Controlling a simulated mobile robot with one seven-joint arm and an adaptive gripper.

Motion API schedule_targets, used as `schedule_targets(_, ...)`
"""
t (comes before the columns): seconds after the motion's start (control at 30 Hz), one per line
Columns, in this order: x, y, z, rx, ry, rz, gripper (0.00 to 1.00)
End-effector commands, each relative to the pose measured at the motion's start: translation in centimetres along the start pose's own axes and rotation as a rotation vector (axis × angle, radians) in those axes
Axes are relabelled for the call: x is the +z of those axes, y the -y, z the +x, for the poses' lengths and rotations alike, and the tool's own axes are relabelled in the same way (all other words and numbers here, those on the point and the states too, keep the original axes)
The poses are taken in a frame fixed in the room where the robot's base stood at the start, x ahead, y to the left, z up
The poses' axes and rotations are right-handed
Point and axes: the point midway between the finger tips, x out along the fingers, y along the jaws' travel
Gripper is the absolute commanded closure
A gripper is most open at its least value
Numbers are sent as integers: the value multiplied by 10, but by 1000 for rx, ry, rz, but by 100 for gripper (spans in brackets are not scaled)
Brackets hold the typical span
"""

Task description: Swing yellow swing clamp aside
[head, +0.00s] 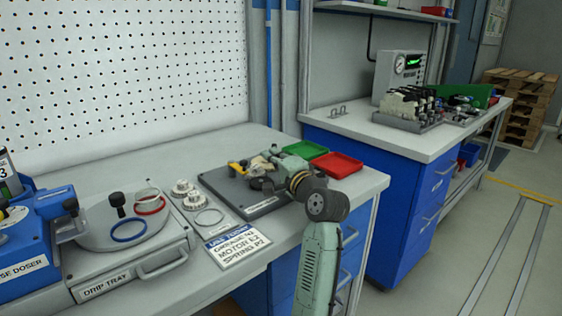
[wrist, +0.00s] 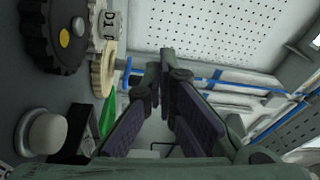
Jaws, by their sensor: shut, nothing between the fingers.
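A small yellow part (head: 236,167), likely the yellow swing clamp, shows at the left of the dark fixture plate (head: 238,196) in the head view. My arm reaches in from the right over this plate and hides much of it. My gripper (wrist: 161,68) shows in the wrist view with its fingertips together and nothing between them. I cannot make out the yellow clamp in the wrist view.
Green (head: 304,149) and red (head: 336,165) trays stand behind my arm. A label card (head: 236,247) lies in front of the plate. White gears (head: 187,192) and a drip tray (head: 138,258) with rings are to the left. A pegboard (head: 120,75) rises behind.

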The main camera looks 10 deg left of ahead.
Motion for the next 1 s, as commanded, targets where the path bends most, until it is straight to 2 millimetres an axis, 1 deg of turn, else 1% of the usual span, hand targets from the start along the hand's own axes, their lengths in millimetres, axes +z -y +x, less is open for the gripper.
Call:
schedule_targets(0.03, 0, 2, 10, 2, 1, 1, 100)
schedule_targets(0.07, 0, 2, 14, 1, 0, 1, 100)
schedule_targets(0.2, 20, 0, 7, 1, 1, 0, 100)
schedule_targets(0.4, 35, 0, 1, 1, -1, -1, 100)
schedule_targets(0.83, 38, 0, 0, 1, -3, -1, 100)
schedule_targets(1.0, 41, 2, -1, 6, -32, -4, 100)
